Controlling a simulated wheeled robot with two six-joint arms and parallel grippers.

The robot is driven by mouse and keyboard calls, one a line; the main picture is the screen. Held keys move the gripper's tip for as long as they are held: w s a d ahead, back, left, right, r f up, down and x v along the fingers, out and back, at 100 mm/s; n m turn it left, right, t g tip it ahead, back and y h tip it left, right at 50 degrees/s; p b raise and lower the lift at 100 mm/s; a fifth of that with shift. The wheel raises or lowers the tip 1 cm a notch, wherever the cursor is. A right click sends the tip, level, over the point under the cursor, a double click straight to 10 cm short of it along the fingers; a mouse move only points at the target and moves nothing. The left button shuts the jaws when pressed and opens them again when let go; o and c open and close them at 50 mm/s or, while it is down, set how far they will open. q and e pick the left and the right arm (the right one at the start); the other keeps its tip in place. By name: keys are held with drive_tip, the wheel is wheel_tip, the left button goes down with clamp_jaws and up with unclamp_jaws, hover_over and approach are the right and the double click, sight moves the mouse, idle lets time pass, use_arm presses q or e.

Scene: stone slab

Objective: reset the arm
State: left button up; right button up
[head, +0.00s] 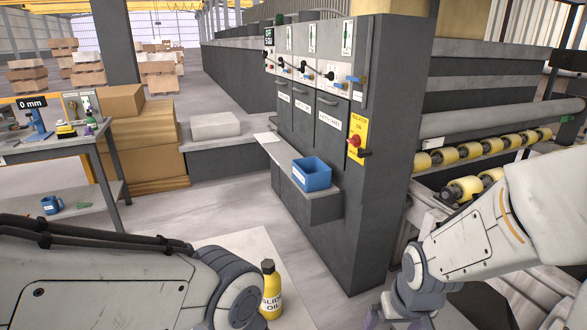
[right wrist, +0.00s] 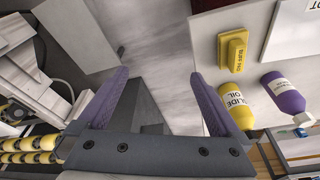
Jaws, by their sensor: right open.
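My right arm (head: 475,235) comes in from the right in the head view, bent downward in front of the roller machine. Its gripper shows in the right wrist view (right wrist: 160,78), with two purple fingers spread apart and nothing between them but grey floor and a dark block beyond. In the head view only a bit of that gripper shows at the bottom edge. My left arm (head: 110,270) lies across the lower left of the head view. Its gripper is outside the picture.
A yellow slide oil bottle (head: 270,290) stands near my left arm; the right wrist view also shows a purple bottle (right wrist: 285,92) and a yellow block (right wrist: 232,52). A grey control cabinet (head: 335,190) with a blue bin (head: 311,174) stands ahead. Yellow rollers (head: 465,190) are at right.

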use_arm(q)
wheel_tip(320, 180, up, 2)
drive_tip(key=shift+r+p, duration=0.25)
drive_tip(key=shift+p, duration=1)
use_arm(e)
drive_tip(key=s+a+r+n+g, duration=0.1)
drive_tip(key=s+a+r+n, duration=0.2)
drive_tip(key=s+a, duration=0.4)
drive_tip(key=s+a+r+n+g+y, duration=0.1)
drive_tip(key=s+a+r+n, duration=0.3)
drive_tip(key=s+a+r, duration=0.1)
drive_tip(key=shift+s+a+r+g, duration=0.2)
drive_tip(key=shift+s+a+g, duration=0.1)
drive_tip(key=shift+s+a, duration=0.6)
drive_tip(key=shift+w, duration=0.1)
